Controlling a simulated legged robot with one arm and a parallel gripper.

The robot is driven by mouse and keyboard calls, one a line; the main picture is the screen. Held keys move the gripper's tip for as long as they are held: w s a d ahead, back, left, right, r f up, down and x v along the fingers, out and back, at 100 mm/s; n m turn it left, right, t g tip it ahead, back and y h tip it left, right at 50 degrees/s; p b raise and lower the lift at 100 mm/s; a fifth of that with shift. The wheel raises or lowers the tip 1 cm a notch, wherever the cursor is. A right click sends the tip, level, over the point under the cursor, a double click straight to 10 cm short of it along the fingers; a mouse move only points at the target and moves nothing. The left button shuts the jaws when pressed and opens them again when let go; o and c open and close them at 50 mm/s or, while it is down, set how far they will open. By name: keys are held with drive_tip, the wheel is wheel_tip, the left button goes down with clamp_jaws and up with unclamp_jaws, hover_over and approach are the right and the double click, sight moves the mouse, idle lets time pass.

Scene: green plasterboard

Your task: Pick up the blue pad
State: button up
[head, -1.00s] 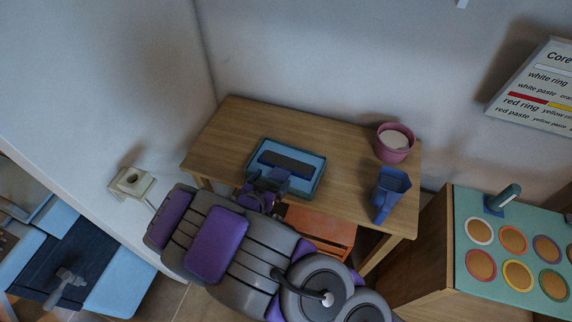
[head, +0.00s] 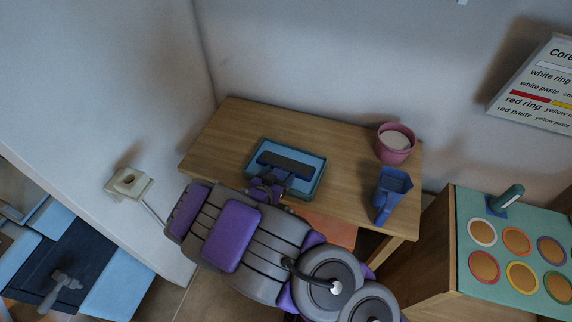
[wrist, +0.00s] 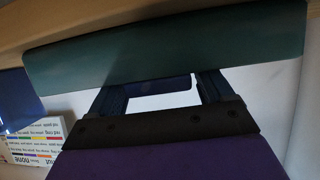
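A dark blue, flat, oblong pad (head: 285,164) lies over the pale blue inside of a teal tray (head: 316,185) on the wooden table. My gripper (head: 272,180) is at the tray's near edge, just in front of the pad. In the wrist view my gripper's two fingers (wrist: 160,84) stand apart. Their tips are hidden behind a dark green panel (wrist: 165,50), which looks like the tray's side. A dark blue strip (wrist: 160,89) shows between the fingers; I cannot tell whether they touch it.
A blue scoop-like holder (head: 392,190) and a pink pot (head: 394,143) stand on the right of the wooden table (head: 225,135). A cabinet (head: 470,235) with coloured rings is at the right. A white stand (head: 130,184) is at the left, and walls rise behind.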

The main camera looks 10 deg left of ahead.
drive_tip(key=c, duration=0.9)
